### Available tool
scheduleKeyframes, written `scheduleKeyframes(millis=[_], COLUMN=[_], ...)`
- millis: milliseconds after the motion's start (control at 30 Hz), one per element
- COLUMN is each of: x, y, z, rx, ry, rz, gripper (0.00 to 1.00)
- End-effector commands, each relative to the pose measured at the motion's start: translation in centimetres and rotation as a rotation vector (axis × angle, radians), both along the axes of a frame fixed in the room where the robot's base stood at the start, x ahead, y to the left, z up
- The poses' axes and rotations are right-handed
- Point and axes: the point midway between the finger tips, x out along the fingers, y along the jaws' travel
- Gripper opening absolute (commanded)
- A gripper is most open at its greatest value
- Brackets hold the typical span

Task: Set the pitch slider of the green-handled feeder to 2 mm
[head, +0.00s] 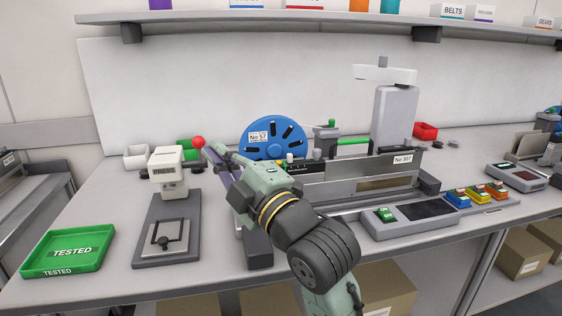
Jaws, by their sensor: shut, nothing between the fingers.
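A feeder marked No 387 (341,184) stands on the bench behind my arm, with a blue reel marked No 57 (273,139) at its back left. A green handle (353,141) shows at the back, beside a grey post. A dark strip with pale marks (304,167) lies along the feeder's top left, with small yellow and white knobs at its left end. I cannot read its setting or make out which part is the pitch slider. My arm's wrist crosses in front of the feeder's left end.
A press (168,165) stands at the left, with a red ball (198,142) near it. A green TESTED tray (68,251) is at the front left. A control box with a green button (408,221) and several coloured blocks are at the front right. A shelf (290,21) hangs above.

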Motion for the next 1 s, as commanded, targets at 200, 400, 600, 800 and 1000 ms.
scheduleKeyframes(millis=[200, 400, 600, 800, 1000], x=[0.9, 0.7, 2.7, 6.3, 9.3], y=[-9.1, -11.4, -10.0, -7.5, -6.7], z=[-4.4, -5.7, -5.6, -5.4, -5.4], rx=[-0.292, -0.387, -0.388, -0.385, -0.384], ry=[0.028, 0.041, 0.043, 0.043, 0.044], rz=[-0.172, -0.204, -0.2, -0.199, -0.209], gripper=[0.0, 0.0, 0.0, 0.0, 0.0])
